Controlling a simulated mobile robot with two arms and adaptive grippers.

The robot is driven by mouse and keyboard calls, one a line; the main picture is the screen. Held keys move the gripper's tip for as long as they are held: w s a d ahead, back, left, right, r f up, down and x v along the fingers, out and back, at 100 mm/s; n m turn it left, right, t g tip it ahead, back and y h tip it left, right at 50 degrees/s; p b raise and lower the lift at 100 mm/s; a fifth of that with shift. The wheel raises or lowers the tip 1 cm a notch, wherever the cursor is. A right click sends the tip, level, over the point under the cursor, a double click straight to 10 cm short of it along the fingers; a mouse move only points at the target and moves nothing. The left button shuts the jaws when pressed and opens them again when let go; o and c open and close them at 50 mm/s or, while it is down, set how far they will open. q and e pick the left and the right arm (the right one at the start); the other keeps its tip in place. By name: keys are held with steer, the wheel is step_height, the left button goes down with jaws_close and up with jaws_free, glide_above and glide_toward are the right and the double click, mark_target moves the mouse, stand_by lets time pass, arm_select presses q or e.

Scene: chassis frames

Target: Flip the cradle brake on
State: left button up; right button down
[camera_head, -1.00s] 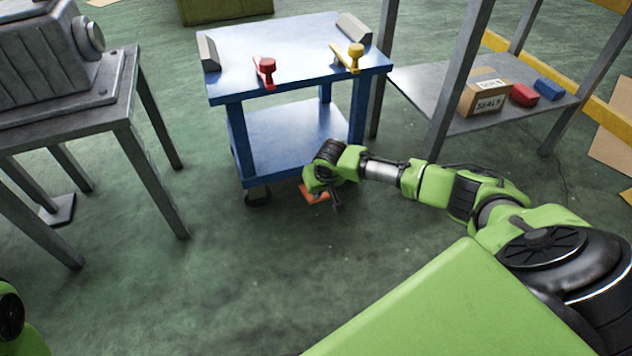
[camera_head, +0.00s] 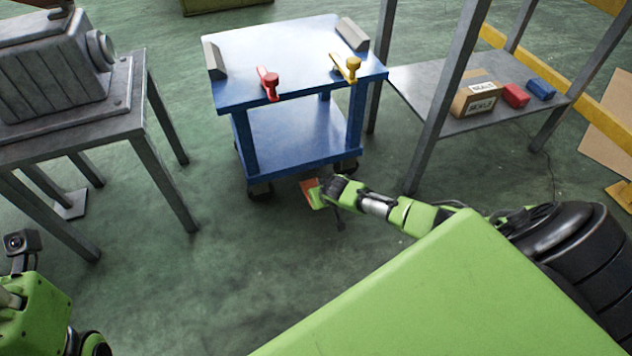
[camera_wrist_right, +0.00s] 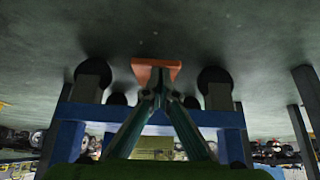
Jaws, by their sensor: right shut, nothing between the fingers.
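The blue cart (camera_head: 285,80), with grey angled blocks on its top, appears to be the cradle. An orange pedal (camera_head: 309,187) sticks out low at its near side, just above the floor; it looks like the brake. It also shows in the right wrist view (camera_wrist_right: 150,69), where the picture is upside down. My right gripper (camera_wrist_right: 160,92) is shut and empty, its fingertips at or very near the pedal; I cannot tell if they touch. In the head view the wrist partly hides the pedal. My left gripper is out of view.
A red lever (camera_head: 268,84) and a yellow lever (camera_head: 347,68) sit on the cart's near top edge. A grey table (camera_head: 120,95) with a machine stands left. A shelf (camera_head: 430,95) with boxes stands right. The floor in front is clear.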

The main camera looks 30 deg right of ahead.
steer(key=f, duration=0.1)
steer(key=s+f, duration=0.1)
steer(key=shift+s+a+f, duration=0.1)
steer(key=shift+f, duration=0.25)
stand_by(0.5)
